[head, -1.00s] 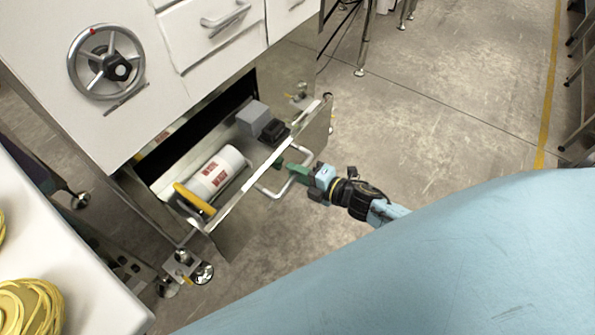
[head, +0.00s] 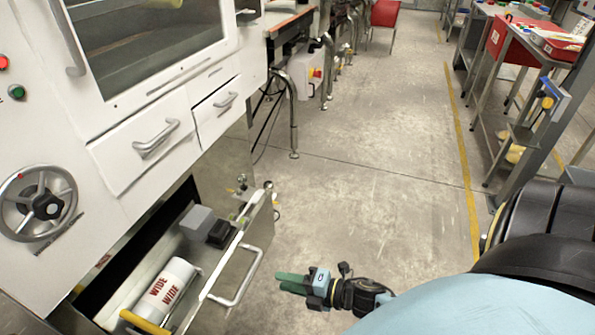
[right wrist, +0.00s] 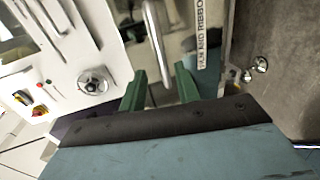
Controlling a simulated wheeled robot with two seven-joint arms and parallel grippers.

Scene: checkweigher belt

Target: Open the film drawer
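The film drawer (head: 222,262) is the low metal drawer of the white machine, and it stands pulled out. Inside lie a white roll with red print (head: 166,290), a grey block (head: 197,222) and a black block (head: 220,234). Its bar handle (head: 240,284) is on the front. My right gripper (head: 280,283) is to the right of the handle, apart from it. In the right wrist view, the green fingers (right wrist: 160,88) are spread with nothing gripped, and the handle bar (right wrist: 158,45) shows beyond them. My left gripper is not in view.
Two closed drawers (head: 140,140) with handles sit above the film drawer, and a handwheel (head: 38,203) is at left. The concrete floor (head: 370,180) to the right is clear. A metal rack (head: 520,140) stands at far right.

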